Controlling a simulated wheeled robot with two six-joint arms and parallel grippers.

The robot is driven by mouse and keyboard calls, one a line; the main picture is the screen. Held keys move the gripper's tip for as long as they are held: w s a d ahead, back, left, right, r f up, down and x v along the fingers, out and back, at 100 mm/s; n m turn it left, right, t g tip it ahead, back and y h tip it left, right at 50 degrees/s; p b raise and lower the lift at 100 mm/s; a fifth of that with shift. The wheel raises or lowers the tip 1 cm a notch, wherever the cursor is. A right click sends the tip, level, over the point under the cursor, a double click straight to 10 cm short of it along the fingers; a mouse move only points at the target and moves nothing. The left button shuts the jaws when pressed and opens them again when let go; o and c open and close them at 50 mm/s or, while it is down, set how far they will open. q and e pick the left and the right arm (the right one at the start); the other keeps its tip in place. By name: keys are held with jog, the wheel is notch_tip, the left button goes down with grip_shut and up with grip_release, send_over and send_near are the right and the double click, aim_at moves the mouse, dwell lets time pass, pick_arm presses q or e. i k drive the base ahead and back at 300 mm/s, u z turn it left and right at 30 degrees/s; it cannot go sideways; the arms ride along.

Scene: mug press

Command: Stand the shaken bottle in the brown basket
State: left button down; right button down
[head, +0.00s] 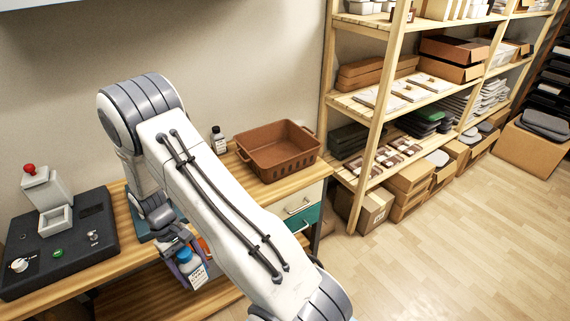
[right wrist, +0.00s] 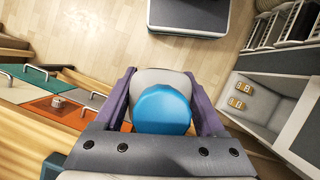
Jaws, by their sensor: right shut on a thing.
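The brown basket (head: 262,153) stands on the wooden bench against the wall, and its visible inside looks empty. My right gripper (head: 187,263) is shut on a bottle (head: 198,276) with a blue cap and a white label. It holds the bottle low at the bench's front edge, left of and nearer than the basket. A second bottle (head: 218,140) with a dark cap stands on the bench left of the basket. My left gripper does not show.
A dark press unit (head: 65,240) with a red knob stands at the bench's left end. A wooden shelf rack (head: 385,110) with boxes and trays rises right of the basket. Drawers (head: 303,208) sit under the bench. The floor (head: 450,240) at the right is clear.

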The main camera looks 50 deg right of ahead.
aim_at(277, 150)
jog(key=z, duration=2.5)
jog(key=i, duration=1.1)
jog(key=u, duration=1.75)
jog(key=i, duration=0.5)
jog(key=u, duration=0.1)
